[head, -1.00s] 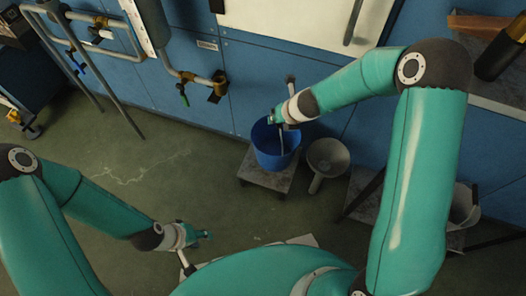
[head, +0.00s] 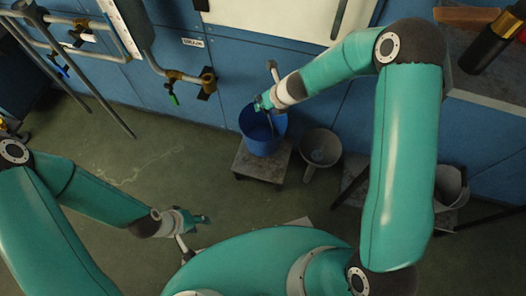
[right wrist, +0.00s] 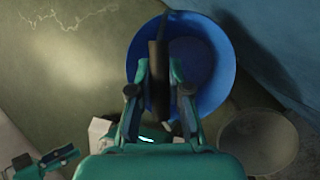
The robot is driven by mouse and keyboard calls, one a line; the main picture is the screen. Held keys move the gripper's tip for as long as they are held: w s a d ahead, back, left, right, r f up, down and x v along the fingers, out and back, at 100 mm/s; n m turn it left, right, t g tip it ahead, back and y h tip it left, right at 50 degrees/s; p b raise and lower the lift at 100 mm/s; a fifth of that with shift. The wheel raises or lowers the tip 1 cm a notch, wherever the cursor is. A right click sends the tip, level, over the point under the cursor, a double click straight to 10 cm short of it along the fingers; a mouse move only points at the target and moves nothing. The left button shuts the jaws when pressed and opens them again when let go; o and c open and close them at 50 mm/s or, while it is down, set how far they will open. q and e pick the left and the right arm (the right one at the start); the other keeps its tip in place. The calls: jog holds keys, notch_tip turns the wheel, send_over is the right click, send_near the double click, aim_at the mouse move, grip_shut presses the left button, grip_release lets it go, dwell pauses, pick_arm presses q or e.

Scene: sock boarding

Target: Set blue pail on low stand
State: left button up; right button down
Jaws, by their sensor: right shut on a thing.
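The blue pail (head: 262,145) is upright over the low stand (head: 245,163), a small grey platform on the floor by the blue wall. I cannot tell whether its base touches the stand. My right gripper (head: 262,102) is at the pail's top. In the right wrist view, the gripper (right wrist: 159,95) is shut on a dark upright part, seemingly the pail's handle, in front of the blue pail (right wrist: 215,85). The fingers hide part of the pail. My left gripper (head: 200,219) is low at the left, away from the pail; its finger opening is unclear.
A grey funnel-shaped vessel (head: 321,148) stands just right of the stand. Another grey container (head: 449,186) is on the right by dark legs. Pipes with valves (head: 180,78) run along the wall. The floor (head: 120,165) left of the stand is clear.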

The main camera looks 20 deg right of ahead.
jog(key=shift+r, duration=0.15)
jog(key=shift+f+n, duration=0.2)
jog(key=shift+n, duration=0.1)
pick_arm(q)
notch_tip(320, 180, down, 9)
jog(key=b, duration=0.9)
jog(key=shift+r, duration=0.15)
pick_arm(e)
notch_tip(320, 180, down, 10)
jog(key=c, duration=1.6)
grip_release()
jog(key=shift+s+f+b, duration=0.1)
jog(key=shift+b, duration=0.25)
jog(key=o, duration=0.5)
